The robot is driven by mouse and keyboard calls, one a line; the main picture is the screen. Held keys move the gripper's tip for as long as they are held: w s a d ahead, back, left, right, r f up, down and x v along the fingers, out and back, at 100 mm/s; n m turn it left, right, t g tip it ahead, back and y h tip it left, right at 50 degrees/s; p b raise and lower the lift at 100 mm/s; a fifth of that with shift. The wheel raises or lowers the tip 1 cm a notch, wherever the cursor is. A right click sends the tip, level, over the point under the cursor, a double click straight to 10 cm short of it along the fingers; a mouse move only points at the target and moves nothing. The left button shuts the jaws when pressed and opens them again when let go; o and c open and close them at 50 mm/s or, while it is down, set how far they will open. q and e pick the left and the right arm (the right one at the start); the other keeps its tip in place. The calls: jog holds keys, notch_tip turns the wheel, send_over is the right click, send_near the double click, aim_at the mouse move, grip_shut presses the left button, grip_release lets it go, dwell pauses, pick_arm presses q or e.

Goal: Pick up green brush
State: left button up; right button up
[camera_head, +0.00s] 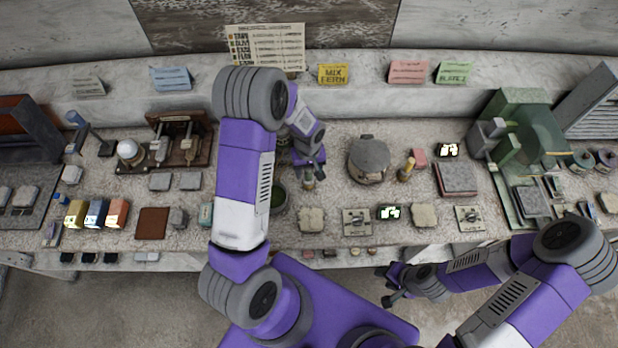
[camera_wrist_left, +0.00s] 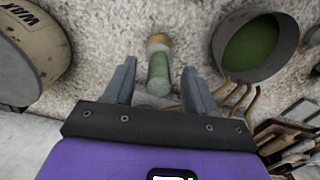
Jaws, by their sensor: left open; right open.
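The green brush (camera_wrist_left: 158,72), with a green body and a yellowish band near its pale end, shows in the left wrist view between the two fingers of my left gripper (camera_wrist_left: 160,78). Gaps show on both sides of it, so the fingers are open and not closed on it. In the head view my left gripper (camera_head: 309,166) points down at the bench, and a small pale part of the brush (camera_head: 308,184) shows just below it; the rest is hidden. My right gripper (camera_head: 391,287) is open and empty in front of the bench edge.
A green-filled bowl (camera_wrist_left: 258,47) is close right of the brush in the wrist view, with thin tan wire-like pieces below it. A pot labelled WAX (camera_wrist_left: 28,55) is at left. In the head view a lidded pot (camera_head: 369,158) stands right of my left gripper.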

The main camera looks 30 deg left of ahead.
pick_arm(q)
jog(key=shift+f, duration=1.3)
grip_shut()
jog(key=shift+r, duration=0.15)
notch_tip(320, 180, up, 10)
jog(key=shift+f, duration=0.1)
